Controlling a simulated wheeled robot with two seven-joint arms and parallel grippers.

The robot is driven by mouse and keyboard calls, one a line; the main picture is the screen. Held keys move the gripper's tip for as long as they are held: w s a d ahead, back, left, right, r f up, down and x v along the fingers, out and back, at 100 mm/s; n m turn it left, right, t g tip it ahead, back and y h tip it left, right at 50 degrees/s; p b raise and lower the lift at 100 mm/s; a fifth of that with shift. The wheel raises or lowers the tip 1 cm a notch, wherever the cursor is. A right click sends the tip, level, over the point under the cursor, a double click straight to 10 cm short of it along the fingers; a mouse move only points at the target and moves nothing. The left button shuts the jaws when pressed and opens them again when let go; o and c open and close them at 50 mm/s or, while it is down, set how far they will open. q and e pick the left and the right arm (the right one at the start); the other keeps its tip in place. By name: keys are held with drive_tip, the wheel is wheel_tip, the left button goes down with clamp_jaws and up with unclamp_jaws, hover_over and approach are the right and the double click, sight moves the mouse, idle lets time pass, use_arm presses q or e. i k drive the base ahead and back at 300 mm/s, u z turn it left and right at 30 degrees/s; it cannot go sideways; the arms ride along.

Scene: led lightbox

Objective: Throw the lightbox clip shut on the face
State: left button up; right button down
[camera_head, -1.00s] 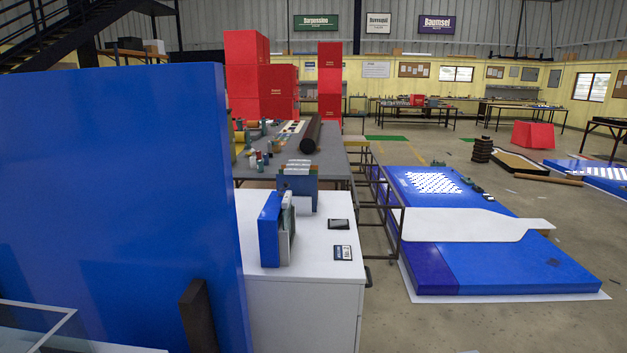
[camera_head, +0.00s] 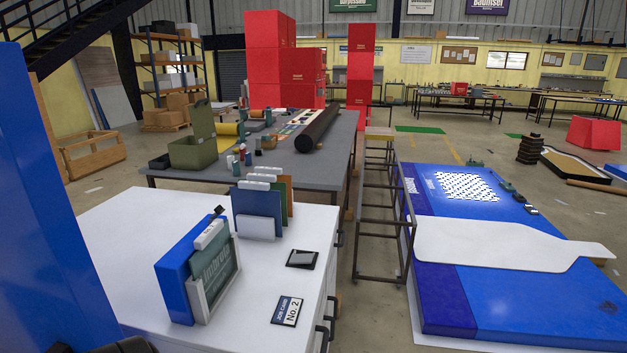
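A small blue lightbox (camera_head: 176,278) stands upright on the white cabinet top. A green face (camera_head: 216,267) with pale lettering stands against its right side, in a light grey frame (camera_head: 197,300). A white clip body (camera_head: 209,235) sits on the top edge. A small black lever (camera_head: 219,211) sticks up at a tilt from its far end. Whether the clip bears on the face is too small to tell. I cannot make out either gripper. A dark shape low at the left edge cannot be identified.
A large blue panel (camera_head: 45,200) blocks the near left. Behind the lightbox stand upright coloured panels with white tops (camera_head: 258,210). A black tray (camera_head: 302,259) and a "No. 2" card (camera_head: 287,311) lie on the cabinet (camera_head: 110,235). Its left part is clear.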

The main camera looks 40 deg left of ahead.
sight(218, 210)
drive_tip(key=i, duration=3.1)
drive_tip(key=u, duration=3.8)
drive_tip(key=i, duration=0.1)
drive_tip(key=z, duration=0.05)
